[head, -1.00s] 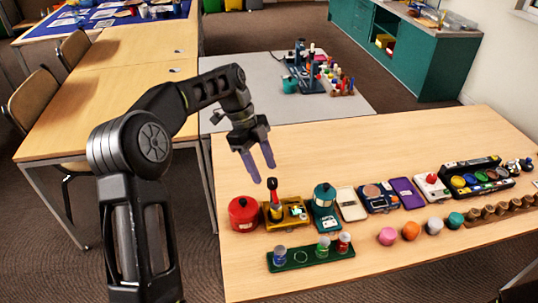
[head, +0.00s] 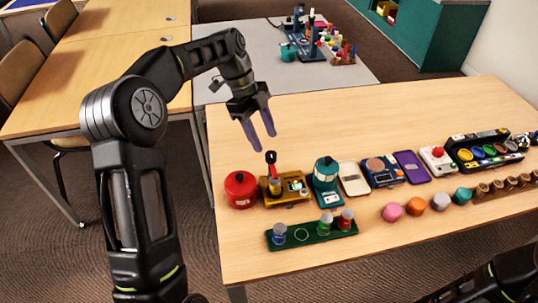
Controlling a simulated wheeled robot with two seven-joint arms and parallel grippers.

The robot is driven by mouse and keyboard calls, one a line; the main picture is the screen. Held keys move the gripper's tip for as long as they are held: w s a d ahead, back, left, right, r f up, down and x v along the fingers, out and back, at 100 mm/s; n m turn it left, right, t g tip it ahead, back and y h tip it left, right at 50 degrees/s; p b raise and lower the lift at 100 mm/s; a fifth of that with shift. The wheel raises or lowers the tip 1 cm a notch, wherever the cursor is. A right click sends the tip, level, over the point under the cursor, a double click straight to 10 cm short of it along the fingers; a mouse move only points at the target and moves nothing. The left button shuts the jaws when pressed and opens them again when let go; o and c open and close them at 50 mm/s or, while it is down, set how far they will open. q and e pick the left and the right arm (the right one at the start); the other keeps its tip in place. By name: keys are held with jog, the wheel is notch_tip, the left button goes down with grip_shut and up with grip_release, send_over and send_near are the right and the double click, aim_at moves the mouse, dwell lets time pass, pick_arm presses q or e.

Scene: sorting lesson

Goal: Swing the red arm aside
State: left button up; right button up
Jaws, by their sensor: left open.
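The red arm (head: 271,158) is a short upright lever with a dark tip. It stands on a yellow device (head: 291,200) at the near left of the wooden table. My left gripper (head: 265,143) is open and empty, its two purple fingers pointing down. In the picture its fingertips are just above the lever's top; no contact shows, and the depth gap is hard to judge. My right gripper is out of view; only a dark part of my right arm shows at the lower right.
A red pot (head: 240,190) stands close left of the yellow device, and a teal device (head: 327,184) close right. A green rack (head: 312,234) with vials lies in front. More devices line the table to the right. The table (head: 350,115) behind the row is clear.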

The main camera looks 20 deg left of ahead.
aim_at(270, 153)
pick_arm(q)
jog(key=x, duration=0.5)
jog(key=shift+p, duration=0.3)
grip_shut()
